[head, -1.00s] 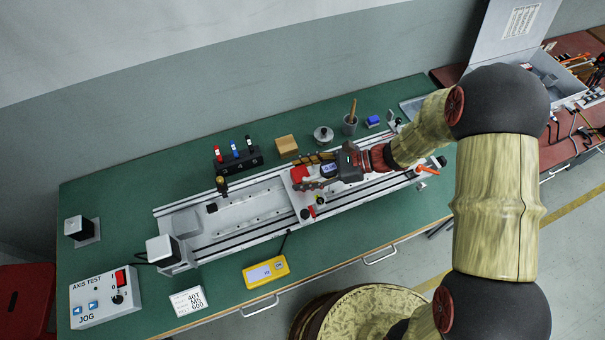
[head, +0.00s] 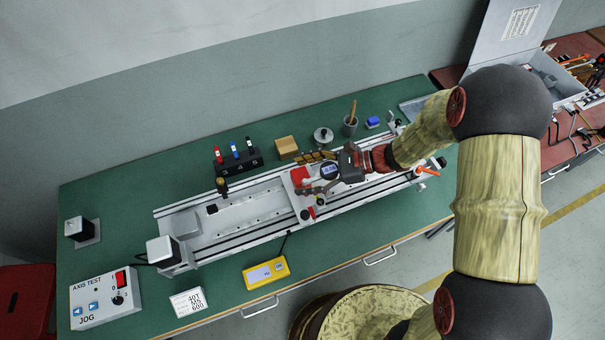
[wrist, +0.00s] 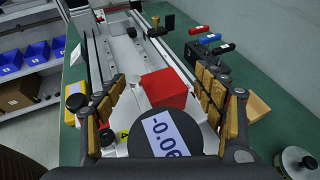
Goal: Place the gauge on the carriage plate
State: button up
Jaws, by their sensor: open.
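The gauge (head: 329,171) has a round dark body and a digital display; in the wrist view its face (wrist: 165,138) reads about -0.06. A red block (head: 300,177) is right beside it, toward the fingertips; I cannot tell whether the two are joined. The block (wrist: 164,92) appears to rest on the pale carriage plate (head: 297,200), which spans the rails. My gripper (head: 299,174) is open, with one finger on each side of the gauge and block. In the wrist view gaps show between the fingers and the block. The gauge's underside is hidden.
Black knobs (head: 305,214) stand at the plate's near edge. A yellow meter (head: 266,272) lies in front.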

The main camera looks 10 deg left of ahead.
aim_at(327, 170)
jog(key=p+v, duration=0.2)
jog(key=v, duration=0.9)
jog(key=shift+w+d+r, duration=0.1)
jog(key=shift+d, duration=0.25)
jog(key=s+d+r+n+t+h, duration=0.3)
jog(key=s+d+r+n+h, duration=0.3)
jog(key=r, duration=0.5)
jog(key=s+d+r+n+t+h, duration=0.4)
jog(key=s+d+r+n+h, duration=0.3)
jog(key=s+d+r+n, duration=0.3)
notch_tip(327, 170, up, 2)
jog(key=shift+r+t, duration=0.15)
jog(key=shift+t, duration=0.15)
jog(key=shift+c, duration=0.6)
